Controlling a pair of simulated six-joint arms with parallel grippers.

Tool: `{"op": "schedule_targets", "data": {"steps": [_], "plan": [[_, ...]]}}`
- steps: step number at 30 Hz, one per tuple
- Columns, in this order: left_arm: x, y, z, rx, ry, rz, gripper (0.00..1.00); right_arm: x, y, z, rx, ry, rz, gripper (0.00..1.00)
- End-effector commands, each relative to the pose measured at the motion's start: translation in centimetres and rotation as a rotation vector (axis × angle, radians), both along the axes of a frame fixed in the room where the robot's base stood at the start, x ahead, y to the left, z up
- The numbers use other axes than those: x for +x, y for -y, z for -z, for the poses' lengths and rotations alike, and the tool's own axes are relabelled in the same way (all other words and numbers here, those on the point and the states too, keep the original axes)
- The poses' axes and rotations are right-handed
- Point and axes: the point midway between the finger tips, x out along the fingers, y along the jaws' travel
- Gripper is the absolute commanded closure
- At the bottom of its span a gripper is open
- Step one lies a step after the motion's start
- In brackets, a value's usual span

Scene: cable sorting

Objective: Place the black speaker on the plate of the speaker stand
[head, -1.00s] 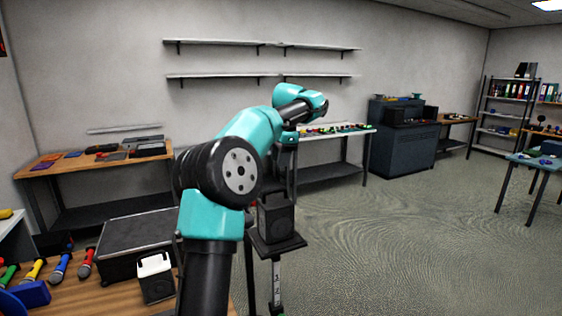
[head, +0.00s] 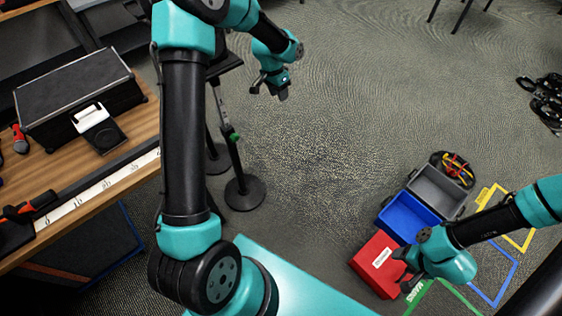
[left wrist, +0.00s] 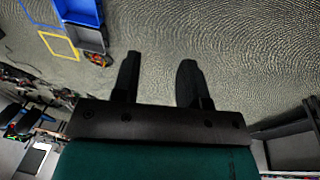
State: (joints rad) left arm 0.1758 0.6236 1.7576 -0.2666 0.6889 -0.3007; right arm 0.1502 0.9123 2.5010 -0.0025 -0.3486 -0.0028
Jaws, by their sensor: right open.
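The speaker stand's dark plate (head: 229,64) shows beside my left arm in the head view, on a thin post with a round base on the floor. My arm covers part of the plate, and I cannot clearly make out the black speaker there now. My left gripper (head: 273,90) hangs over the floor to the right of the plate, apart from it. In the left wrist view its two fingers (left wrist: 158,75) are apart with nothing between them. My right gripper (head: 406,278) is open at the red bin, low on the right.
Red (head: 377,262), blue (head: 408,218) and grey (head: 437,190) bins stand at the lower right. The floor between is clear.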

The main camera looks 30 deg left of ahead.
Motion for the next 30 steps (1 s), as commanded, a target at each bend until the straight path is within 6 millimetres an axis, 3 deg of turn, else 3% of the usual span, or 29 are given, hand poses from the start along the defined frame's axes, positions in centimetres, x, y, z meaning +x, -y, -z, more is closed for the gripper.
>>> {"op": "schedule_targets", "data": {"steps": [1,6,12,15,19,23,30], "plan": [[-1.5,2.0,3.1,-0.031,-0.015,-0.016,0.6,0.0,0.0,0.0,0.0,0.0,0.0,0.4],[-7.0,7.8,11.0,-0.121,-0.032,-0.121,0.6,0.0,0.0,0.0,0.0,0.0,0.0,0.4],[-15.8,13.1,17.3,-0.187,-0.07,-0.273,0.6,0.0,0.0,0.0,0.0,0.0,0.0,0.4],[-20.2,14.8,19.1,-0.199,-0.087,-0.348,0.6,0.0,0.0,0.0,0.0,0.0,0.0,0.4],[-24.4,15.9,20.0,-0.201,-0.101,-0.421,0.6,0.0,0.0,0.0,0.0,0.0,0.0,0.4],[-26.0,16.2,20.2,-0.198,-0.101,-0.453,0.6,0.0,0.0,0.0,0.0,0.0,0.0,0.4],[-26.0,16.2,20.2,-0.199,-0.099,-0.456,0.6,0.0,0.0,0.0,0.0,0.0,0.0,0.4]]}}
